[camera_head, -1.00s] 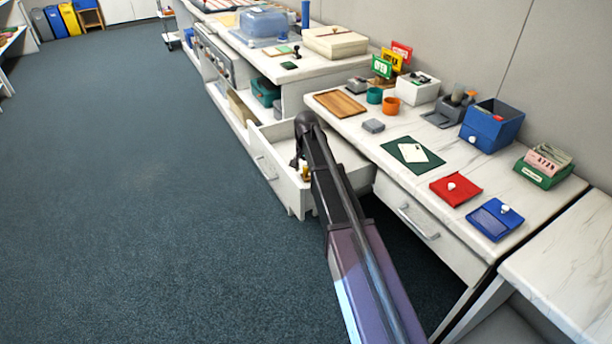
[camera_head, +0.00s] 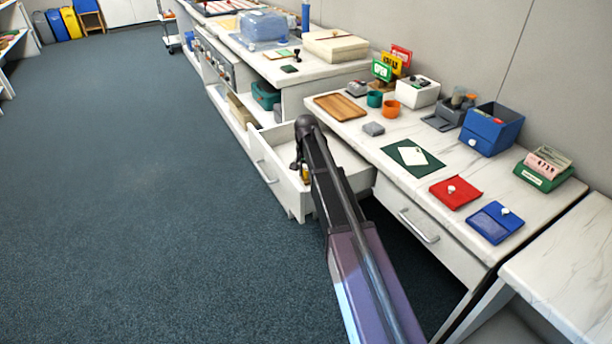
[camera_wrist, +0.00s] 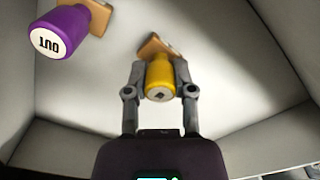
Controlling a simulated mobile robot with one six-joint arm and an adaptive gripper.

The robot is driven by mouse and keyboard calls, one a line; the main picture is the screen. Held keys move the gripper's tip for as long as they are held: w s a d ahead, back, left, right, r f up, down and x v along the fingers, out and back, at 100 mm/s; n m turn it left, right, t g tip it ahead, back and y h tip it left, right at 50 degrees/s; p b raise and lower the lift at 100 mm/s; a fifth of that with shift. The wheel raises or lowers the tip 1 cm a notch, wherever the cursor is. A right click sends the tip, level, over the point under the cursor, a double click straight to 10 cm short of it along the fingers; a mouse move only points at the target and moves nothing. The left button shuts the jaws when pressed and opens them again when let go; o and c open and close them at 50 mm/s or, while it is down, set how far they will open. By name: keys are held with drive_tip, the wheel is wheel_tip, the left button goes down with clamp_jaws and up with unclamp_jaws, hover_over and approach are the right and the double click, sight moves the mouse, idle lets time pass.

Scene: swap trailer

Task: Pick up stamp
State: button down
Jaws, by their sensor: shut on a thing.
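In the wrist view my gripper (camera_wrist: 160,88) is shut on a yellow stamp (camera_wrist: 160,75) with a tan base, its fingers on both sides of the yellow handle. A purple stamp (camera_wrist: 66,30) marked "OUT" stands to the left, apart from my fingers. Both are inside the open white drawer (camera_wrist: 235,75). In the head view my gripper (camera_head: 304,172) reaches down into the drawer (camera_head: 277,170), and a small yellow part of the stamp (camera_head: 305,174) shows by the fingers. Whether its base touches the drawer floor I cannot tell.
The drawer walls stand close around my gripper. The carpet at left is clear.

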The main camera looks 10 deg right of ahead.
sight(306, 169)
drive_tip(key=shift+r, duration=0.1)
wheel_tip(306, 169, up, 10)
drive_tip(key=p, duration=1)
idle(0.5)
drive_tip(key=c, duration=1.1)
unclamp_jaws()
clamp_jaws()
drive_tip(key=shift+c, duration=0.7)
unclamp_jaws()
drive_tip(key=shift+c, duration=0.6)
wheel_tip(306, 169, up, 34)
drive_tip(key=p, duration=3.4)
